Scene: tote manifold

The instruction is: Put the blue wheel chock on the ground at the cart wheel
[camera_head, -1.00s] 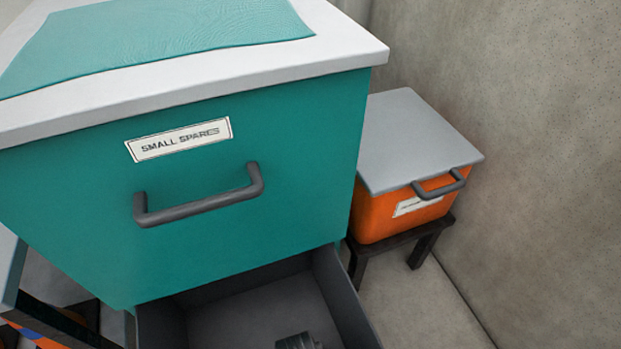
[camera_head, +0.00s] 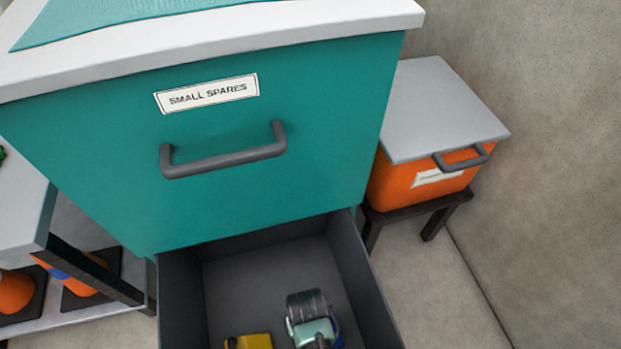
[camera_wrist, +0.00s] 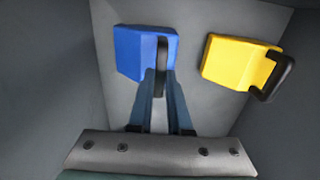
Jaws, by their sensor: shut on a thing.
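The blue wheel chock (camera_wrist: 135,50) lies on the floor of an open grey drawer. It has a black handle, and my gripper (camera_wrist: 158,80) is shut on that handle. In the head view my gripper (camera_head: 318,338) reaches down into the drawer, and only a sliver of the blue chock (camera_head: 338,331) shows beside it. A yellow chock (camera_wrist: 232,60) with a black handle lies to the right in the wrist view. It also shows in the head view (camera_head: 250,341), left of my gripper. The cart wheel is not in view.
The open drawer (camera_head: 178,290) has walls close around my gripper. Above it is the teal cabinet front (camera_head: 300,190) with a handle and a "SMALL SPARES" label. An orange bin (camera_head: 405,185) stands right. A rack (camera_head: 125,318) with orange cones stands left.

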